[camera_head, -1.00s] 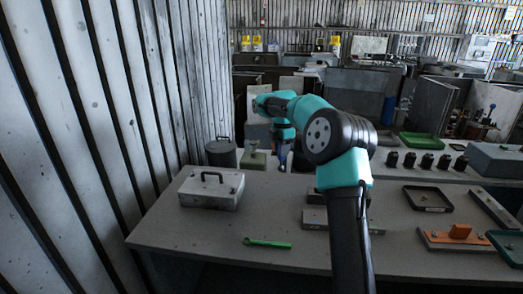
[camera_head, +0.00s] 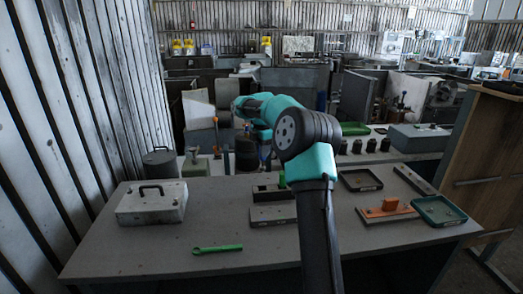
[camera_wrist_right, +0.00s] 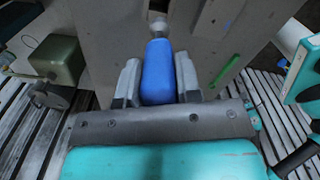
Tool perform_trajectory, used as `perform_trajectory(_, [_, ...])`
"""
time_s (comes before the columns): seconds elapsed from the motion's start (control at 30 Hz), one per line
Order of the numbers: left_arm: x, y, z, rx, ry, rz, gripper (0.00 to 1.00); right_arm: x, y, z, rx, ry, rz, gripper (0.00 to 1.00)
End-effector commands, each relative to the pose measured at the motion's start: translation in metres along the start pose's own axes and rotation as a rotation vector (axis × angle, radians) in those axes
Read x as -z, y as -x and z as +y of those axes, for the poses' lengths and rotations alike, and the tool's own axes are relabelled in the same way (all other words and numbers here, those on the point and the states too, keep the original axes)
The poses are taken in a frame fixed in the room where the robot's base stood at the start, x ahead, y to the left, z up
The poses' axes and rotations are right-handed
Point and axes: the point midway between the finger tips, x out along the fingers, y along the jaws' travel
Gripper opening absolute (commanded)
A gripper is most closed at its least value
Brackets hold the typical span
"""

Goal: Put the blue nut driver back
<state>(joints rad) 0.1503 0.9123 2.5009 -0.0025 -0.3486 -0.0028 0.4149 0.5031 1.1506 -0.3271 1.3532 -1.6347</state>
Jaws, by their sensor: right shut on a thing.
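The blue nut driver (camera_wrist_right: 158,72) is between the fingers of my right gripper (camera_wrist_right: 158,88) in the right wrist view. The fingers are shut on its blue handle, and its metal shaft points away from the gripper. In the head view my right gripper (camera_head: 265,158) is small and partly hidden by my own arm, above the far edge of the grey table (camera_head: 200,262). A low block (camera_head: 268,192) stands on the table just below and nearer, with a small green thing beside it. My left gripper is not in view.
A grey case with a handle (camera_head: 152,203) and a green wrench (camera_head: 217,249) lie on the left. A flat grey block (camera_head: 272,215), a black tray (camera_head: 360,180), an orange-topped board (camera_head: 388,213) and a green tray (camera_head: 439,211) are also on the table. The front middle is clear.

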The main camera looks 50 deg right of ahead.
Motion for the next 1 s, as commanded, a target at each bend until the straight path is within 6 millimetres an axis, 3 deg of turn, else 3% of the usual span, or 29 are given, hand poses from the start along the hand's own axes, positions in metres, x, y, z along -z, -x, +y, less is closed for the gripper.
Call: perform_trajectory(1.0, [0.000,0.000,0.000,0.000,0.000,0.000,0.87,0.000,-0.077,0.000,0.001,0.001,-0.001,0.03])
